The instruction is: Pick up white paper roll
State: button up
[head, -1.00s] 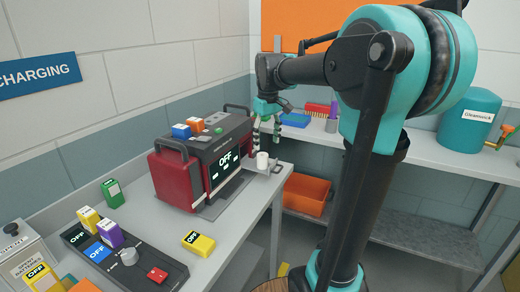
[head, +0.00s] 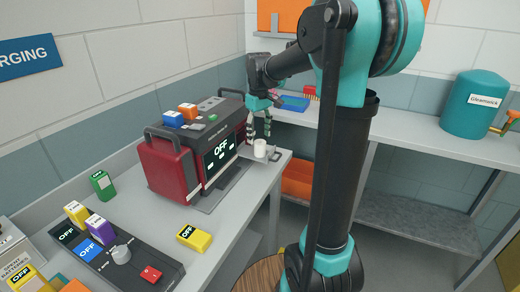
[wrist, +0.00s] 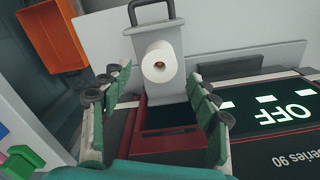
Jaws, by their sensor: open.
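The white paper roll (head: 260,148) stands on a small grey holder (head: 274,156) at the right end of the red machine, near the table's edge. In the wrist view the roll (wrist: 158,62) shows its end with the brown core hole, just beyond the fingertips. My gripper (head: 259,134) is above and close to the roll, pointing down. In the wrist view my gripper (wrist: 155,88) is open, with its two green fingers spread wide and nothing between them. I cannot tell whether either finger touches the roll.
The red machine (head: 166,170) with a screen reading OFF stands left of the roll. Yellow (head: 195,238) and green (head: 102,184) batteries lie on the table (head: 215,250). An orange bin (head: 297,185) is below the right shelf, and a blue tray (head: 295,103) lies on it.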

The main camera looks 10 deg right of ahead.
aim_at(260, 147)
jog(key=shift+s+d+f, duration=0.1)
jog(key=shift+f, duration=1.4)
jog(key=shift+s+d+f, duration=0.1)
jog(key=shift+f, duration=1.4)
jog(key=c, duration=1.3)
